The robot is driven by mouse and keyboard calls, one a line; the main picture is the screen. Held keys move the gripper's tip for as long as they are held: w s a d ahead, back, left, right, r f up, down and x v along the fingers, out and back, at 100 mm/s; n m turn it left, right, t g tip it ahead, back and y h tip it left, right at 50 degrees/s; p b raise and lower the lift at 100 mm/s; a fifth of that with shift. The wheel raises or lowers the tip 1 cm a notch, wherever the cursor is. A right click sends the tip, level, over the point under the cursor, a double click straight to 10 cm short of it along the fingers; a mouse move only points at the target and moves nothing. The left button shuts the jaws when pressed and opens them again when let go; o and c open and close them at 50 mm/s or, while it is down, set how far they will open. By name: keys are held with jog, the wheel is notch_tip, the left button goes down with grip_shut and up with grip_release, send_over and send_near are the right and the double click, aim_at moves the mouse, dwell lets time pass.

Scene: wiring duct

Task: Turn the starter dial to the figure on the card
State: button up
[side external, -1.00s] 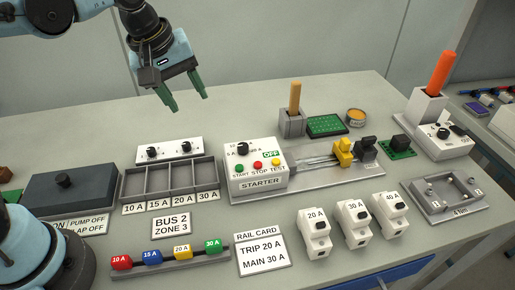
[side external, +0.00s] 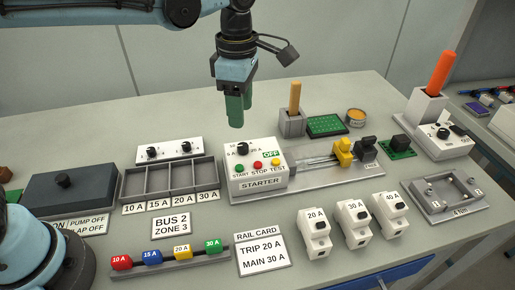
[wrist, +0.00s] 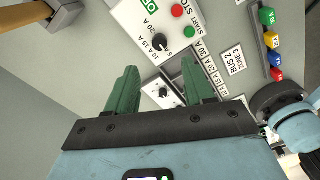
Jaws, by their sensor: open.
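The rail card (side external: 263,251) reads TRIP 20 A, MAIN 30 A. My gripper (side external: 237,124) hangs above and just behind the starter box, apart from the dial. In the wrist view its green fingers (wrist: 160,88) are spread and empty.
Left of the starter stand a divided grey tray (side external: 170,178) and a white two-knob panel (side external: 169,150). A wooden-handled tool in a holder (side external: 293,122) stands close behind right. Breakers (side external: 315,233) and colored fuses (side external: 183,252) are in front.

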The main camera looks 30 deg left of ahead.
aim_at(242, 145)
notch_tip(242, 145, down, 9)
jog(key=shift+r, duration=0.1)
dwell(0.3)
jog(key=shift+c, duration=0.4)
grip_shut()
